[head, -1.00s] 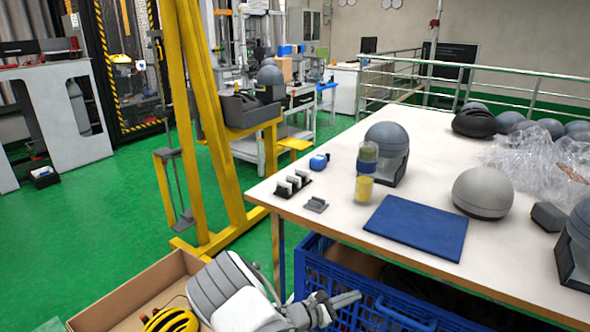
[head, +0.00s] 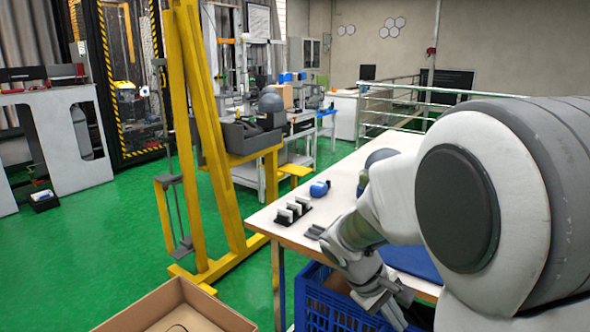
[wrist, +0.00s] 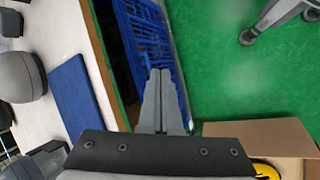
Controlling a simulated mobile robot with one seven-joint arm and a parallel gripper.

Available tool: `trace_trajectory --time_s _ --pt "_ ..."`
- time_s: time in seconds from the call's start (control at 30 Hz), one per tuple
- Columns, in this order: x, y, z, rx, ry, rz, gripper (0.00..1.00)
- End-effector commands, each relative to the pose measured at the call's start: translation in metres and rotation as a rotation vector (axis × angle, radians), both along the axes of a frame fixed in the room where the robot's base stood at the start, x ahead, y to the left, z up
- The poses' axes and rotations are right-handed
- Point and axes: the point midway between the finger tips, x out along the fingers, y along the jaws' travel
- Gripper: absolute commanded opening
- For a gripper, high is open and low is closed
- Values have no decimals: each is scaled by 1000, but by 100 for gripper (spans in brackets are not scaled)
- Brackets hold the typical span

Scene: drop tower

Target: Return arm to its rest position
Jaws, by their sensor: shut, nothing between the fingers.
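My arm reaches in from the right of the head view and covers much of the table. My gripper (head: 385,303) hangs low in front of the table's front edge, beside the blue crate (head: 322,300). In the wrist view my gripper (wrist: 160,75) has its two fingers together with nothing between them, pointing toward the blue crate (wrist: 160,40).
The white table (head: 270,218) holds a blue mat (wrist: 75,95), a grey dome (wrist: 18,75) and a small rack (head: 293,210). A cardboard box (head: 165,305) stands on the green floor, with something yellow inside (wrist: 265,170). A yellow frame (head: 205,140) stands behind.

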Motion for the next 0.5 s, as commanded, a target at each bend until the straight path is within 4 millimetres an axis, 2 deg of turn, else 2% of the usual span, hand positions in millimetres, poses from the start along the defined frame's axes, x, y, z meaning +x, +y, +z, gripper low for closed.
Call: trace_trajectory --time_s 0.1,0.5 --pt "-21 3 24 105 -72 -68 0" --pt "-93 24 84 417 -312 -246 0"
